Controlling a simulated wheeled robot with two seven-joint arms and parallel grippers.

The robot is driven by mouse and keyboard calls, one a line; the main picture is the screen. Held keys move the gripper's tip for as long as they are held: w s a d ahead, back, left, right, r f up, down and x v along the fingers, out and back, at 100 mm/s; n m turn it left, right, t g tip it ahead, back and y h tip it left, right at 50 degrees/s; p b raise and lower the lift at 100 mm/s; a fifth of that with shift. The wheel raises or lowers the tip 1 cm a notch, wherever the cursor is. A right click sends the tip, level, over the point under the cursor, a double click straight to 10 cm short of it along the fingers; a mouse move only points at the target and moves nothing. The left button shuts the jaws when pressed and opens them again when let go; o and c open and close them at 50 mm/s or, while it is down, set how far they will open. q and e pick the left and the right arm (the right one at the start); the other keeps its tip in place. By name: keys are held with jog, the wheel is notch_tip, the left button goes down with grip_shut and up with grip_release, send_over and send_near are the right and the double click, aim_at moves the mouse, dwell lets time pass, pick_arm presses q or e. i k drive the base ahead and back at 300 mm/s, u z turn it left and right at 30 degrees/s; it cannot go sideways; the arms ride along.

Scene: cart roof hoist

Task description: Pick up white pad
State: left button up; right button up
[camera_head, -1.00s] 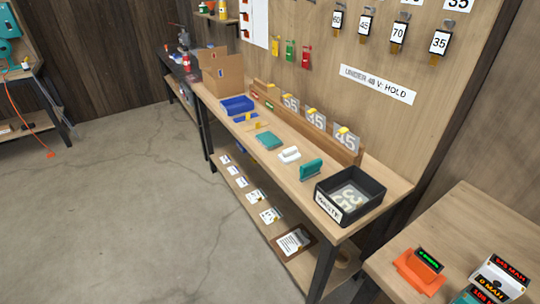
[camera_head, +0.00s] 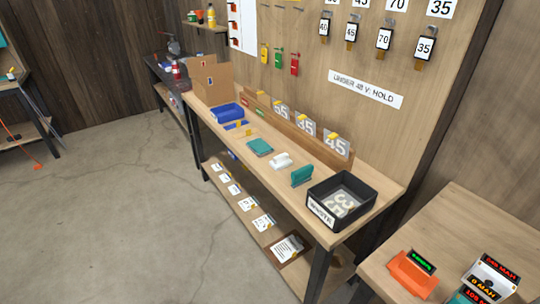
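A small white pad (camera_head: 281,160) lies on the wooden workbench (camera_head: 237,155), between a flat teal pad (camera_head: 259,147) and an upright teal block (camera_head: 302,175). Nothing touches it from above. Neither of my grippers is in the head view, so their state does not show.
A black waste bin (camera_head: 341,200) holding grey number plates stands at the bench's near end. Blue trays (camera_head: 227,112) and a cardboard box (camera_head: 211,79) are at its far end. Grey number plates (camera_head: 305,126) stand along the back ledge. A second table (camera_head: 450,235) is at right.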

aim_at(279, 162)
jog(key=u, duration=0.55)
jog(key=k, duration=0.65)
jog(key=u, duration=1.15)
jog(key=i, duration=1.8)
jog(key=z, duration=1.05)
jog(key=i, duration=0.65)
jog(key=z, duration=0.55)
